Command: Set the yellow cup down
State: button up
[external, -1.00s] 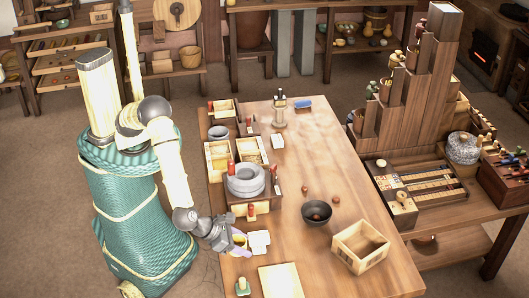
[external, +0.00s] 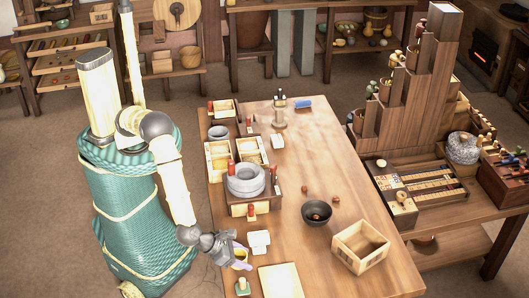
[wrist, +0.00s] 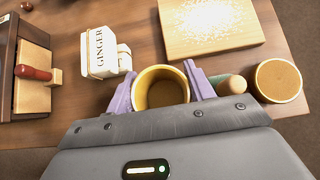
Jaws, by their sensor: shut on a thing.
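The yellow cup (wrist: 160,88) is between the two purple fingers of my gripper (wrist: 160,94) in the wrist view, its open mouth facing the camera. The fingers are shut on it from both sides. The cup's inside looks yellow-brown and empty. In the external view the cup (external: 240,254) and my gripper (external: 241,260) are at the near left edge of the wooden table (external: 300,220). I cannot tell whether the cup's base touches the table; its lower part is hidden.
A white box labelled GINGER (wrist: 104,56) stands just left of the cup. A pale board (wrist: 210,28) lies beyond it. A pale green thing (wrist: 230,85) and a round wooden-topped one (wrist: 278,80) are close on the right. A drawer unit (wrist: 32,70) is far left.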

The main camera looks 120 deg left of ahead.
jog(key=shift+f, duration=1.7)
jog(key=shift+f, duration=0.1)
jog(key=o, duration=1)
jog(key=v, duration=1.2)
